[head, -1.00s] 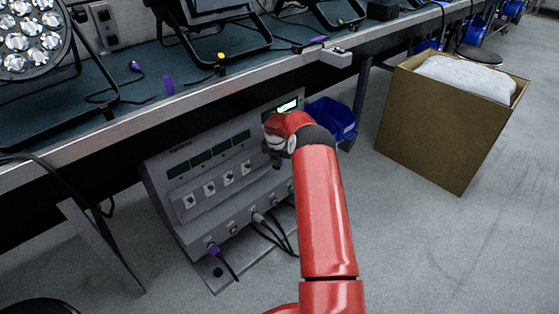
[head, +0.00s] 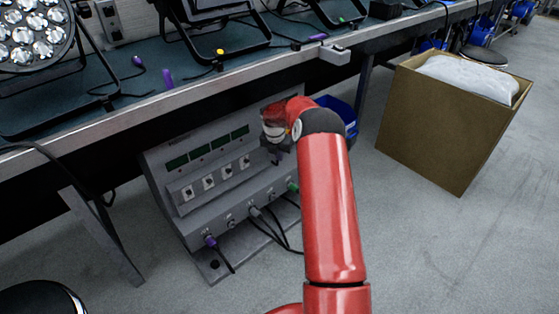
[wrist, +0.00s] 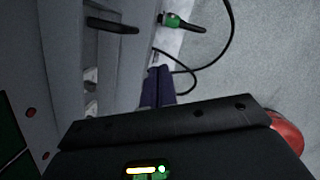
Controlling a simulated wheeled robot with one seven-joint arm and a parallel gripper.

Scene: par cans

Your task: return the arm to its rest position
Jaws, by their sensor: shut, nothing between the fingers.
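My red arm reaches up from the bottom of the head view, its wrist bent in front of the grey control box. My gripper (head: 276,160) is small and partly hidden there, near the right part of the box. In the wrist view its dark fingers (wrist: 158,86) are together with nothing between them. The grey control box (head: 205,220) stands tilted under the bench, with dark displays, a row of switches and a row of sockets. A green plug (head: 292,187) sits at its right end and also shows in the wrist view (wrist: 174,20), apart from the fingers.
The workbench (head: 190,100) with par cans (head: 30,40) overhangs the box. Black cables hang from the box. A blue bin (head: 340,112) is behind my arm. A cardboard box (head: 435,125) stands at right. Open floor (head: 440,250) lies at lower right.

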